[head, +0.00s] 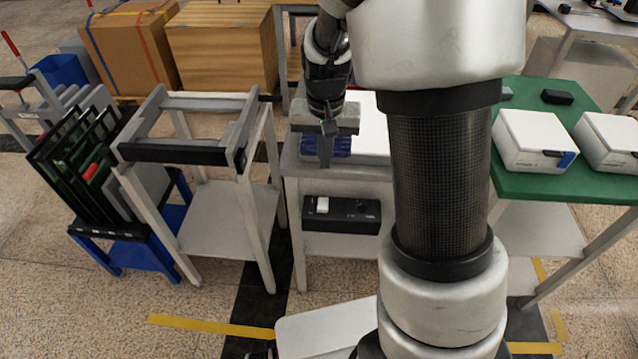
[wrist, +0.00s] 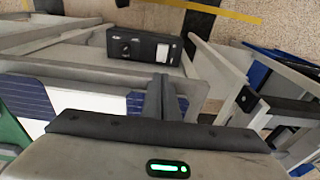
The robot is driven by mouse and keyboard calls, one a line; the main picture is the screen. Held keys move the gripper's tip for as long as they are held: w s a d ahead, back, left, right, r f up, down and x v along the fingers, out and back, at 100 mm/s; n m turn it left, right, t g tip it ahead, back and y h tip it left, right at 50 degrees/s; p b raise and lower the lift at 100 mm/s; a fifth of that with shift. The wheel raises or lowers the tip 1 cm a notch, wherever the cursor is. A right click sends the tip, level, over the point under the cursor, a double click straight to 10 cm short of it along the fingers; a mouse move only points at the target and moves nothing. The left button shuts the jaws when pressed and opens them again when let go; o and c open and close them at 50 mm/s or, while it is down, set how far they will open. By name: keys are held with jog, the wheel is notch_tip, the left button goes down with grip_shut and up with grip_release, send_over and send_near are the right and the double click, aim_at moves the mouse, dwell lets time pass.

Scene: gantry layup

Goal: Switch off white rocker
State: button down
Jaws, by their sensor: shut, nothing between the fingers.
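The white rocker (head: 322,205) sits at the left end of a black control box (head: 345,217) on the front of the grey bench, below its top. In the wrist view the rocker (wrist: 164,53) is at the right end of the black box (wrist: 130,47), with a dark round knob (wrist: 125,52) at the other end. My gripper (head: 325,162) is shut and empty, pointing down above and apart from the box. In the wrist view my gripper (wrist: 160,88) is below the rocker in the picture. I cannot tell which way the rocker is tipped.
A grey frame stand (head: 190,152) is left of the bench, beside a rack of dark panels (head: 85,155). A green table (head: 590,188) with white boxes (head: 532,140) is at right. Blue cells (head: 340,146) lie under my gripper. The space before the black box looks clear.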

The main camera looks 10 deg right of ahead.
jog(key=shift+s, duration=0.1)
jog(key=b, duration=0.3)
send_over(324, 205)
notch_tip(324, 205, down, 10)
jog(key=shift+d+f, duration=0.15)
jog(key=shift+f, duration=0.05)
jog(key=shift+s+a+f+b, duration=0.1)
jog(key=shift+s+f+b, duration=0.2)
jog(key=shift+f, duration=0.25)
jog(key=shift+s+a+f+b, duration=0.15)
jog(key=shift+f+b, duration=0.15)
jog(key=shift+f, duration=0.2)
jog(key=shift+s+f, duration=0.2)
jog(key=shift+f, duration=0.3)
jog(key=shift+s+a+f, duration=0.2)
jog(key=shift+s+f, duration=0.25)
jog(key=shift+w+d, duration=0.1)
jog(key=shift+w, duration=0.05)
jog(key=shift+w+d+r, duration=0.15)
jog(key=shift+w, duration=0.45)
